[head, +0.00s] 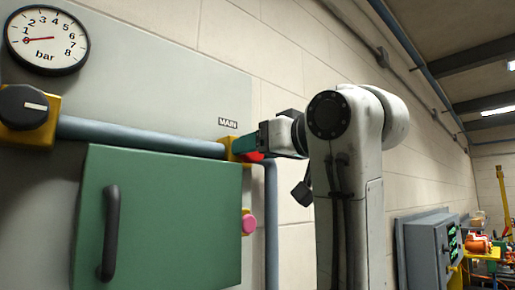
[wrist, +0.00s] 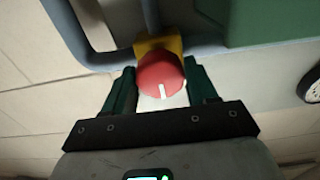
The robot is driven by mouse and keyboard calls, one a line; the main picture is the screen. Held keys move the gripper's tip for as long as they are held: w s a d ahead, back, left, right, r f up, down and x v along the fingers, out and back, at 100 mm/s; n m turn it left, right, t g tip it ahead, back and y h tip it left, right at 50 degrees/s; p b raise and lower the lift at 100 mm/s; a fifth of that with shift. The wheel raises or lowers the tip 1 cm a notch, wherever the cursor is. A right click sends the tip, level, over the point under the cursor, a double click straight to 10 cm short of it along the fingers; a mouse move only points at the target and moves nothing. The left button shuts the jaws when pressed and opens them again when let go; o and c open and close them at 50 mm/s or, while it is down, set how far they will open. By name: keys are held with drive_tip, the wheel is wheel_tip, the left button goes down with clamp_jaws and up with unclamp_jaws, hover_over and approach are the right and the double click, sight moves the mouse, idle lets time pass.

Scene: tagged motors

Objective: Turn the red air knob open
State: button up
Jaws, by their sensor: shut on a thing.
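The red knob (wrist: 161,76) shows in the wrist view as a round cap with a white mark pointing toward the bottom of the picture. It sits on a yellow mount (wrist: 157,44) on the grey-blue pipe. The green fingers of my gripper (wrist: 162,82) lie on its two sides, shut on it. In the head view the red knob (head: 254,156) is mostly hidden behind my gripper (head: 264,140), at the yellow mount (head: 240,148) below the MAIN label (head: 228,123).
A bar gauge (head: 46,40) at upper left has its red needle near the low end. A black knob (head: 24,107) on a yellow mount is below it. A green cabinet door (head: 155,205) with a dark handle (head: 110,232) and a pink button (head: 248,223) are beneath the pipe (head: 140,135).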

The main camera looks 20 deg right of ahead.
drive_tip(key=shift+m, duration=9)
drive_tip(key=o, duration=1.1)
drive_tip(key=shift+c, duration=0.2)
